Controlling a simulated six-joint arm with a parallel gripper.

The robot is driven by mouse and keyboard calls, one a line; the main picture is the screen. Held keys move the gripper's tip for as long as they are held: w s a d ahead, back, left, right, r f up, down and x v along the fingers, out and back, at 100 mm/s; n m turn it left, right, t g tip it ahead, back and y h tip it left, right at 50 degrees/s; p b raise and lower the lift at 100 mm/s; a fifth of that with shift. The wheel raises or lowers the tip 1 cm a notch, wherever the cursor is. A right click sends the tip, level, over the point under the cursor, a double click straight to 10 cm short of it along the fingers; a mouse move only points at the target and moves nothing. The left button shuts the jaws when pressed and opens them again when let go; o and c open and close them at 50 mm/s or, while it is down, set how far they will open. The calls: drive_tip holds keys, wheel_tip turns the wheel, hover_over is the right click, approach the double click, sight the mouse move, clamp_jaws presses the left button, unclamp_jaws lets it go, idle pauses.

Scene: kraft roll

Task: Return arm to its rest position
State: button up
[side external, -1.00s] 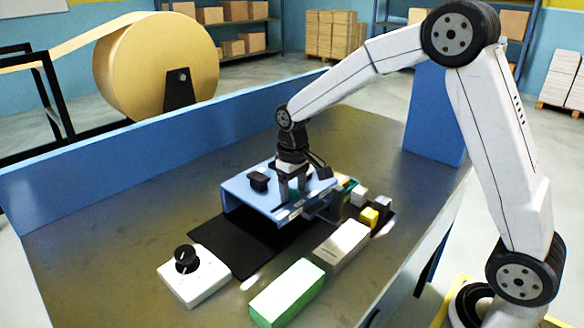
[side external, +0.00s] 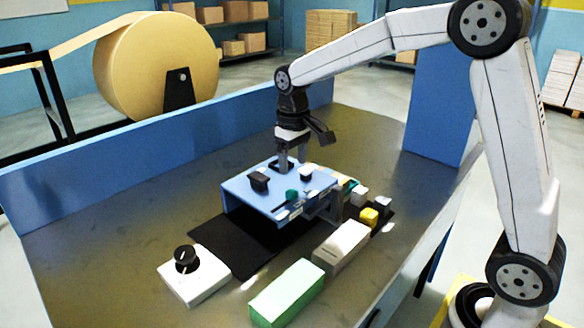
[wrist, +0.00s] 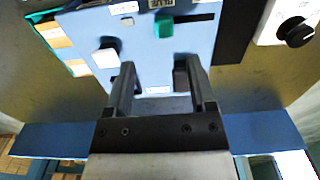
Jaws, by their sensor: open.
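My gripper (side external: 292,160) hangs above the back edge of the blue panel box (side external: 240,192) in the side view, fingers pointing down. In the wrist view my gripper (wrist: 163,82) has its two fingers spread apart with nothing between them. The panel carries a black knob (side external: 258,181), a green slider (side external: 292,196) and a white-topped knob (side external: 305,174). The green slider (wrist: 165,25) and the white knob (wrist: 106,56) also show in the wrist view. I cannot tell how close the fingertips are to the panel.
A white box with a black dial (side external: 186,259), a green block (side external: 287,293) and a grey-white block (side external: 341,246) stand in front. Small blocks, one yellow (side external: 369,217), lie at the right. A low blue wall (side external: 130,130) runs behind; the table's back is clear.

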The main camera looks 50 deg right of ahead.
drive_tip(key=shift+r, duration=0.15)
drive_tip(key=s+a+f+t, duration=0.1)
drive_tip(key=s+f, duration=0.2)
drive_tip(key=s, duration=0.2)
drive_tip(key=s+f, duration=0.4)
drive_tip(key=s, duration=0.2)
drive_tip(key=s+a+f+t, duration=0.1)
drive_tip(key=s+f, duration=0.3)
drive_tip(key=s, duration=0.2)
drive_tip(key=shift+a+f+t, duration=0.1)
drive_tip(key=shift+a+t, duration=0.2)
idle(1.8)
